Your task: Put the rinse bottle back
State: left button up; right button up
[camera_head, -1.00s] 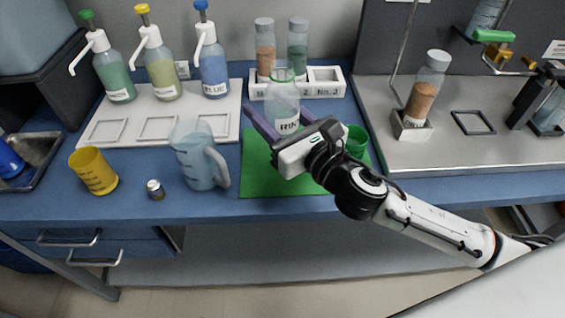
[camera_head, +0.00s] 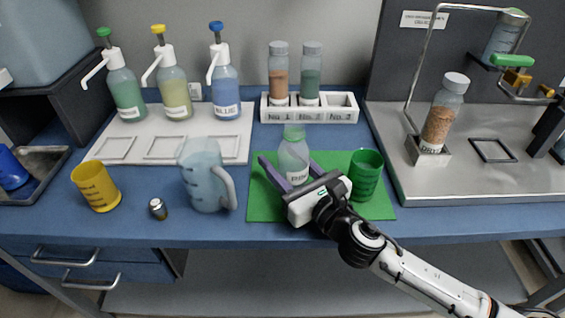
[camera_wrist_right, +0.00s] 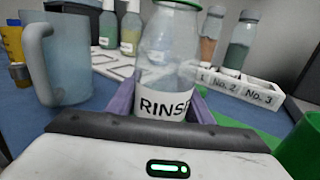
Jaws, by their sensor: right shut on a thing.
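The rinse bottle (camera_head: 293,157) is clear with a green cap and a white label. It stands upright over the green mat (camera_head: 265,205) in the head view. My right gripper (camera_head: 288,170) is shut on it, one purple finger on each side. In the right wrist view the bottle (camera_wrist_right: 168,50) sits between the fingers with its RINSE label facing the camera. I cannot tell whether its base touches the mat. My left gripper is not in view.
A green cup (camera_head: 366,175) stands on the mat, right of the gripper. A clear pitcher (camera_head: 204,178) is just left of the mat. A white rack (camera_head: 338,114) with two filled bottles is behind. A yellow cup (camera_head: 95,187) and a small metal item (camera_head: 158,209) stand at left.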

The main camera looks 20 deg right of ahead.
aim_at(302, 181)
jog(key=o, duration=1.3)
jog(key=shift+o, duration=0.2)
jog(key=shift+r, duration=0.1)
jog(key=b+v, duration=0.1)
jog(key=v, duration=0.9)
jog(key=shift+s+d, duration=0.1)
jog(key=shift+s, duration=0.3)
jog(key=shift+s+d+r, duration=0.1)
jog(key=shift+s+d, duration=0.05)
jog(key=shift+s, duration=0.45)
